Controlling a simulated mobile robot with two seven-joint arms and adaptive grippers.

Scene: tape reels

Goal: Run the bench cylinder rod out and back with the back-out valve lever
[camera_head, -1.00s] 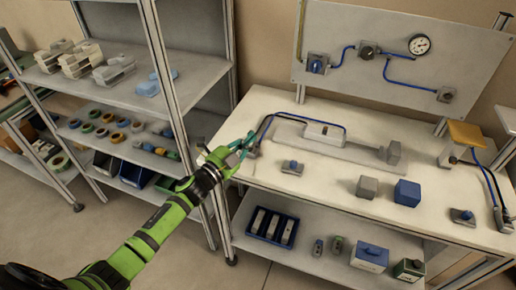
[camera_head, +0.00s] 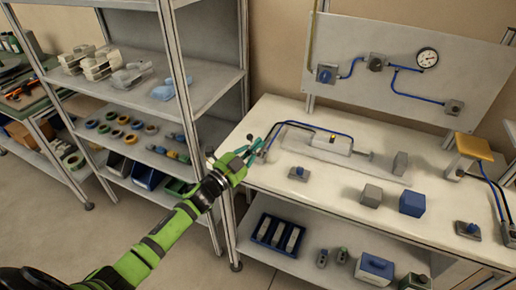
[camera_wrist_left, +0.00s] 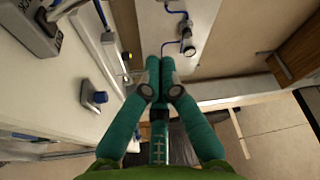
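The bench cylinder (camera_head: 331,143) is a pale block on a long grey plate at the back of the bench. Its thin rod (camera_head: 368,154) sticks out to the right, with its end clear of a grey stop block (camera_head: 400,162). My left gripper (camera_head: 256,147) is at the bench's left back corner, by the small valve where the blue hoses end; its fingers partly hide the valve. A dark knob (camera_head: 249,137) shows beside the fingers. In the left wrist view, the teal fingers (camera_wrist_left: 161,66) are together with nothing visible between them; a hose fitting (camera_wrist_left: 188,42) lies ahead. My right gripper is out of view.
A small blue-knobbed valve (camera_head: 298,173), a grey block (camera_head: 371,196) and a blue block (camera_head: 412,203) stand on the bench front. A panel with a gauge (camera_head: 427,58) rises behind. A shelf rack (camera_head: 195,95) stands close on the left.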

